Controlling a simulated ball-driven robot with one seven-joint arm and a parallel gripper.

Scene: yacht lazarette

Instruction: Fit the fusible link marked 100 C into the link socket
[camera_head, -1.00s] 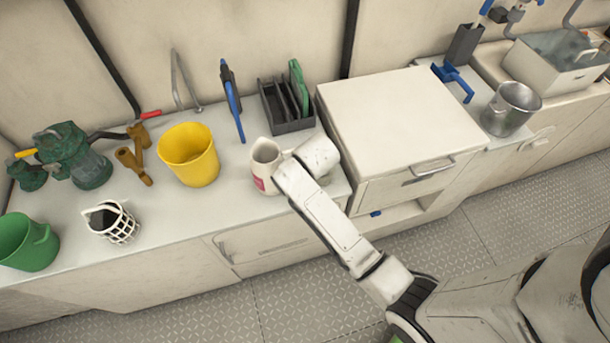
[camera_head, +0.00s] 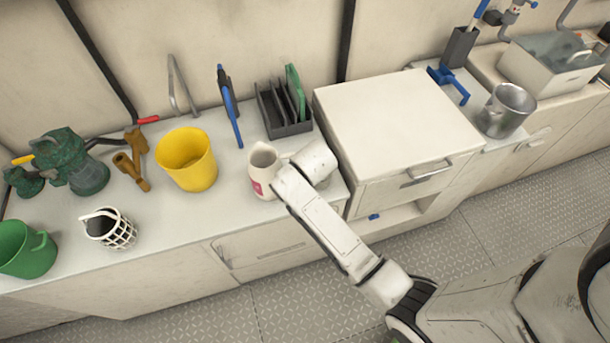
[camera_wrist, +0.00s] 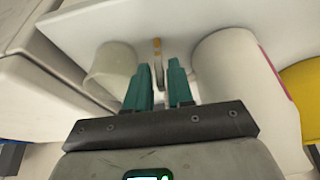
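My gripper (camera_wrist: 160,80) shows in the wrist view with two teal fingers, a narrow gap between them. A small, thin grey piece with gold-coloured marks (camera_wrist: 157,47) shows at the far end of that gap, against a pale surface. It may be a fusible link, but no 100 C marking is readable. I cannot tell whether the fingers touch it. In the head view my arm hides the gripper and this piece, beside a white pitcher (camera_head: 264,168). I cannot make out the link socket in either view.
A white cup (camera_wrist: 110,68) stands close left of the fingers and the white pitcher (camera_wrist: 235,75) close right. A yellow bucket (camera_head: 187,163), dark slotted rack (camera_head: 288,130) and raised white cabinet (camera_head: 395,115) surround the arm. Clear counter lies left of the pitcher, towards the front.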

